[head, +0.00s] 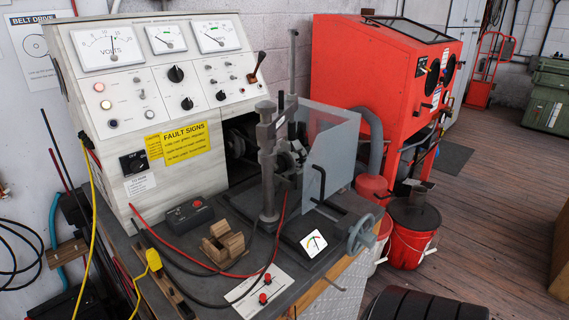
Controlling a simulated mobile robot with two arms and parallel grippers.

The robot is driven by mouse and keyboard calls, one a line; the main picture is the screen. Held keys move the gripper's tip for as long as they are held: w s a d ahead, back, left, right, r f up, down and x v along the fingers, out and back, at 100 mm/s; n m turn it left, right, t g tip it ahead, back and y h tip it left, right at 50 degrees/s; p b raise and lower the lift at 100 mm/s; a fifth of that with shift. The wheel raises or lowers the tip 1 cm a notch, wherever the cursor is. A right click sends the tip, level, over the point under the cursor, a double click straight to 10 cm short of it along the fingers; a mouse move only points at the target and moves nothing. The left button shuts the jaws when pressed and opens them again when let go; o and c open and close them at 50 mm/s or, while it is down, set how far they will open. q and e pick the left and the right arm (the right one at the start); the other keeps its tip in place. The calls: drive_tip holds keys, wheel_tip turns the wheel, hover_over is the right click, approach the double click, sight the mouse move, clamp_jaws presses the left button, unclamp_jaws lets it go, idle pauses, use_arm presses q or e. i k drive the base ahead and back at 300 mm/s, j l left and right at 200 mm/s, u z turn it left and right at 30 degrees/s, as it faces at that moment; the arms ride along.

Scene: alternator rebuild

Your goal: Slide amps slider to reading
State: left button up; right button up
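A grey test bench console (190,95) stands at the left with a large VOLTS meter (107,45) and two smaller meters, one in the middle (166,39) and one at the right (216,36). Their small lettering is too fine to read. On the bench's front edge lies a white plate (247,287) with two red knobs, an upper one (267,278) and a lower one (262,298). I cannot tell for sure which control is the amps slider. Neither gripper shows.
A clamp stand (269,165) and clear guard (330,145) rise from the bench. A wooden block (223,243), a black box (189,214) and red and black leads lie near the plate. A handwheel (361,234) juts out right. A red cabinet (375,75) and red bucket (411,240) stand beyond.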

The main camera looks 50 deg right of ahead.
sight(268, 280)
drive_tip(key=z, duration=1.5)
